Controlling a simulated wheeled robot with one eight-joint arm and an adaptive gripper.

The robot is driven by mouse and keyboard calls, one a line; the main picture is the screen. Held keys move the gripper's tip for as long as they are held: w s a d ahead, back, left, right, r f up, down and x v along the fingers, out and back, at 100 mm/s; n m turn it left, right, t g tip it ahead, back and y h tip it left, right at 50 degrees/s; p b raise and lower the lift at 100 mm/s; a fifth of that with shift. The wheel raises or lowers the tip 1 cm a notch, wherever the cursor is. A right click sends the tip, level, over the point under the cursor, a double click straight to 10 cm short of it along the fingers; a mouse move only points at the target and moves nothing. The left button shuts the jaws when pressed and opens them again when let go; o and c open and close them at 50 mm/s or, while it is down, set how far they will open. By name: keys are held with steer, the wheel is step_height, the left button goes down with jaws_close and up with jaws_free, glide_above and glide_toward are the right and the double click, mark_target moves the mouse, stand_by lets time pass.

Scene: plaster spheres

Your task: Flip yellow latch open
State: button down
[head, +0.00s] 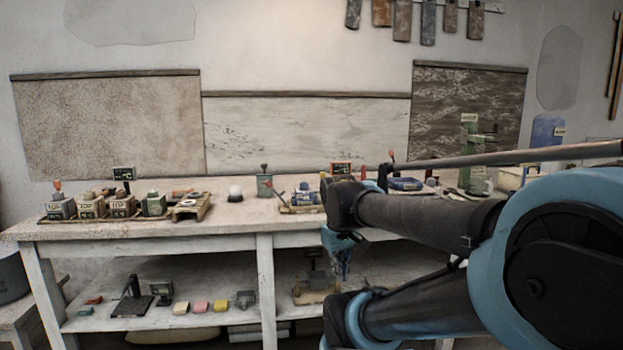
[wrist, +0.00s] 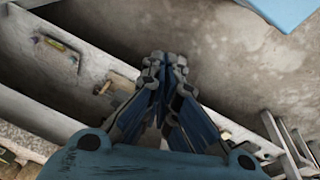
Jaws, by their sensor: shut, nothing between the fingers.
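I cannot make out a yellow latch for certain in either view. In the wrist view, a small board with a yellowish bar (wrist: 58,44) lies at the upper left, too small to identify. My gripper (wrist: 165,58) is shut and empty, its fingers together in the middle of the wrist view, over bare floor. In the head view my gripper (head: 342,274) hangs pointing down in front of the bench, below the level of its top. It is apart from the things on the bench, and my arm hides part of the bench's right side.
Bare floor (wrist: 225,65) is clear beyond my fingers.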

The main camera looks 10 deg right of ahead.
steer(key=w+r+n+h, duration=0.2)
steer(key=w+r+n, duration=0.4)
steer(key=w+r, duration=0.4)
steer(key=w+a+r+n+h, duration=0.1)
steer(key=w+a+r+n, duration=0.2)
steer(key=w, duration=0.5)
steer(key=w+a+r+n+t+h, duration=0.1)
steer(key=w+a+r+n+h, duration=0.1)
steer(key=w+a+r+n, duration=0.2)
steer(key=w+a+r+n+t+h, duration=0.1)
steer(key=w+a+r+n, duration=0.3)
steer(key=w+r+n, duration=0.3)
steer(key=w+r, duration=0.1)
steer(key=w, duration=0.4)
steer(key=shift+w+h, duration=0.3)
steer(key=shift+d+f, duration=0.1)
steer(key=shift+f, duration=0.05)
steer(key=x, duration=1)
steer(key=shift+w+d, duration=0.25)
steer(key=shift+d, duration=0.25)
steer(key=shift+w+d, duration=0.25)
steer(key=shift+d, duration=0.25)
steer(key=shift+w+d, duration=0.4)
steer(key=shift+d, duration=0.35)
